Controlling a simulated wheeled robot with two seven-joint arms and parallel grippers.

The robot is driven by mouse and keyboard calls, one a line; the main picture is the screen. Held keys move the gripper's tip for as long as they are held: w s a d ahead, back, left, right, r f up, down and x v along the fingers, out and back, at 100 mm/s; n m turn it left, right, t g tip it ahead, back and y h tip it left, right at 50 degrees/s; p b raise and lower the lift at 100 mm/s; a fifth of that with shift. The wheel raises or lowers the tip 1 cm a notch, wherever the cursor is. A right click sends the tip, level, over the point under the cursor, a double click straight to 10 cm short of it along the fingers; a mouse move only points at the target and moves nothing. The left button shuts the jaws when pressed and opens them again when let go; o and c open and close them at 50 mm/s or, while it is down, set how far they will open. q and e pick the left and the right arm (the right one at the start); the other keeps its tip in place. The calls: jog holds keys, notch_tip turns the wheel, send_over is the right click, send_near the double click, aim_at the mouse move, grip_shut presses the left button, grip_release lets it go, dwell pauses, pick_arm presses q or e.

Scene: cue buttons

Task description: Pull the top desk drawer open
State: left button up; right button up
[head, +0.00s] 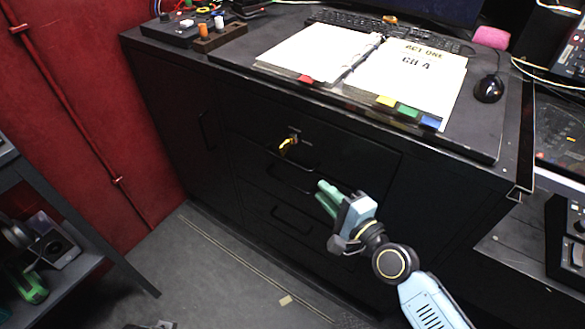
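The black desk (180,100) has a stack of dark drawers in its front. The top drawer (345,150) looks closed, its front flush with the desk. A small lock with a gold key (288,145) shows on the upper front. A dark bar handle (290,180) lies below the key, and another handle (290,222) sits lower down. Dark seams make it hard to tell which drawer the upper handle belongs to. My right gripper (319,190) has green fingers slightly apart, with nothing seen between them. It is just right of the upper handle; contact cannot be told. My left gripper is not in view.
An open binder (405,75) with coloured tabs, a mouse (489,88) and a keyboard (350,20) lie on the desktop. A red wall (90,90) and a shelf (60,275) stand at the left. The floor (210,260) before the drawers is mostly clear.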

aim_at(294, 164)
jog(key=b+x, duration=0.2)
jog(key=x, duration=0.9)
jog(key=shift+w+f, duration=0.1)
jog(key=shift+f, duration=0.1)
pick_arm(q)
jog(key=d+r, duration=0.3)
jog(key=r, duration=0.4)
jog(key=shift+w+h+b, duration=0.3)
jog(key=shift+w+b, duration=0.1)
pick_arm(e)
jog(key=shift+w+a, duration=0.35)
jog(key=shift+w, duration=0.25)
grip_shut()
